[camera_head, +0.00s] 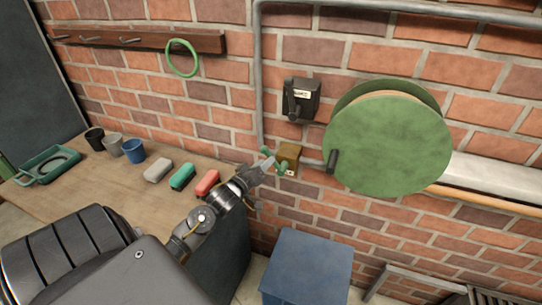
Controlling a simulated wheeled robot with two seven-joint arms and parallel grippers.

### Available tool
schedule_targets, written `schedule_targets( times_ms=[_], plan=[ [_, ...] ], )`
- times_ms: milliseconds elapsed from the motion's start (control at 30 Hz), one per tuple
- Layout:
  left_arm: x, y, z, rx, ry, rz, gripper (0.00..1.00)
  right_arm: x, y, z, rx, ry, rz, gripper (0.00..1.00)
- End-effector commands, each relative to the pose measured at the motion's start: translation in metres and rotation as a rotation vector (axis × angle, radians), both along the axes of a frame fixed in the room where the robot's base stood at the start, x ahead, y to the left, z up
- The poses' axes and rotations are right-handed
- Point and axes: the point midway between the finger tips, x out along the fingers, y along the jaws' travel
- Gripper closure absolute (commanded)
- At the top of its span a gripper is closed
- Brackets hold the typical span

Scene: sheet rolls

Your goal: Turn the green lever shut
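The green lever (281,168) sits on a small brass-coloured valve body (290,153) on the brick wall, left of the big green reel. My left gripper (267,167) reaches up from below left, and its tip is at the lever's left end. The gripper is small here and overlaps the lever, so I cannot tell whether it touches it or whether the fingers are open or shut. My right gripper is not in view.
A dark switch box (300,98) hangs above. A blue bin (306,268) stands below. A wooden table (104,196) with cups and coloured blocks is left.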

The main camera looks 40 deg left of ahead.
Motion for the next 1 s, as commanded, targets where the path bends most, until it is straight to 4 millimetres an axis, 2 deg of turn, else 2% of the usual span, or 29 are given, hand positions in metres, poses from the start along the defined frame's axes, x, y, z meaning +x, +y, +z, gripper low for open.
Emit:
schedule_targets(
  times_ms=[100, 300, 667, 933, 1000],
  plan=[
    [0.021, 0.002, 0.002, 0.0, 0.001, 0.001, 0.63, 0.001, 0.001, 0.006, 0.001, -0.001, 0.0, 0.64],
    [0.04, 0.004, 0.001, 0.001, 0.001, 0.001, 0.63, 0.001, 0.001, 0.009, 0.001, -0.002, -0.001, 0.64],
    [0.044, 0.004, -0.001, 0.001, 0.001, 0.0, 0.63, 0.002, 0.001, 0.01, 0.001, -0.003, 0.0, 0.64],
    [0.044, 0.004, -0.001, 0.001, 0.001, 0.0, 0.98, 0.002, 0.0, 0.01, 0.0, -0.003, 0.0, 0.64],
    [0.044, 0.004, -0.001, 0.001, 0.001, 0.0, 1.0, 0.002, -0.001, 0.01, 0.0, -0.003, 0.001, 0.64]
  ],
)
